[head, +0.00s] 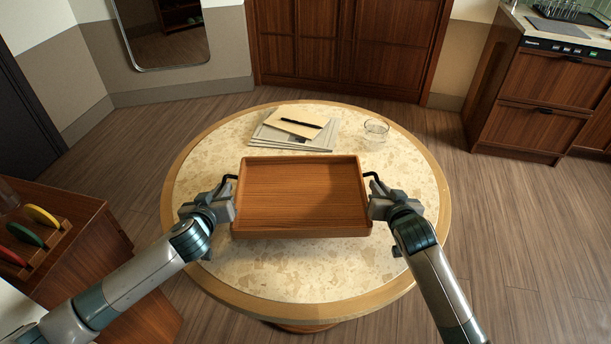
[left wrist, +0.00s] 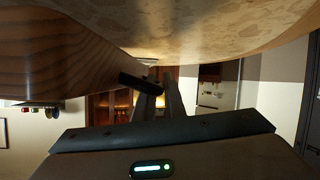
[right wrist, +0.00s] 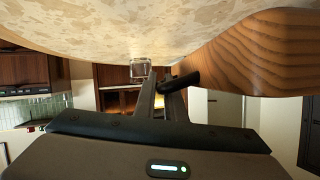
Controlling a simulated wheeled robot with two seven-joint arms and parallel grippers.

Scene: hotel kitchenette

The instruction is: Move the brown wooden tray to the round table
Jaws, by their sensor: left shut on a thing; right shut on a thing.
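The brown wooden tray (head: 300,190) is empty and level over the middle of the round table (head: 270,270). I cannot tell for sure whether its underside touches the tabletop. My left gripper (head: 232,186) is shut on the tray's dark left handle, and my right gripper (head: 372,184) is shut on its right handle. In the left wrist view the tray's side (left wrist: 60,50) and dark handle (left wrist: 140,82) show by the fingers. In the right wrist view the tray's side (right wrist: 255,55) and handle (right wrist: 180,82) show likewise.
Papers (head: 280,135) with an envelope and a black pen lie at the table's back, and a clear glass (head: 376,130) stands at the back right. A wooden cabinet (head: 80,240) with coloured discs is at the left. The front of the tabletop is clear.

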